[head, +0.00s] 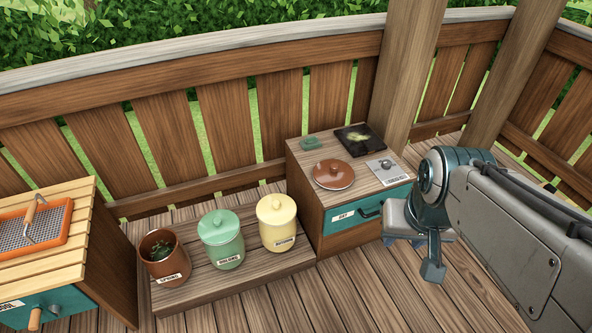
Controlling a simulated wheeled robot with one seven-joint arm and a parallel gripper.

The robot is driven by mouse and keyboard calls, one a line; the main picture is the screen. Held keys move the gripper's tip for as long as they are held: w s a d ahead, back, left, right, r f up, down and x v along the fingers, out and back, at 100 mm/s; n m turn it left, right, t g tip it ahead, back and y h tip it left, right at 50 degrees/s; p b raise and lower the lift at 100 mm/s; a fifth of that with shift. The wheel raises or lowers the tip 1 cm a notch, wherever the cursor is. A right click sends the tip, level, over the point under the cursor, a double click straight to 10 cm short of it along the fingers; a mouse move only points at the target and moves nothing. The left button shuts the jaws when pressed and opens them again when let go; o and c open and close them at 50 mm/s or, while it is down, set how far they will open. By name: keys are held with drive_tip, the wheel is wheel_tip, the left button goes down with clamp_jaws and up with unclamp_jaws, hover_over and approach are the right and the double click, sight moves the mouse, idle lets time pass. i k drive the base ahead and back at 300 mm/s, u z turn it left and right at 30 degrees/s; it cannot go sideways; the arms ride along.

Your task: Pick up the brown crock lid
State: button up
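The brown crock lid (334,174) is a round disc with a small knob. It lies on top of the small wooden cabinet (297,160), near its front left. The open brown crock (165,258) stands on the low wooden platform at the left, with dark green leaves inside. My gripper (433,271) hangs at the right of the cabinet, apart from the lid and lower in the picture. Its fingers are seen edge-on, so I cannot tell whether it is open or shut.
A green crock (221,240) and a yellow crock (277,224), both lidded, stand beside the brown one. A dark square tile (360,139), a white card (382,171) and a small green item (310,143) lie around the lid. A wooden post rises behind the cabinet.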

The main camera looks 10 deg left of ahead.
sight(331, 174)
drive_tip(key=u, duration=0.2)
drive_tip(key=k, duration=0.3)
drive_tip(key=z, duration=1.05)
drive_tip(key=i, duration=1.8)
drive_tip(key=u, duration=1.15)
drive_tip(key=i, duration=0.6)
drive_tip(key=u, duration=0.6)
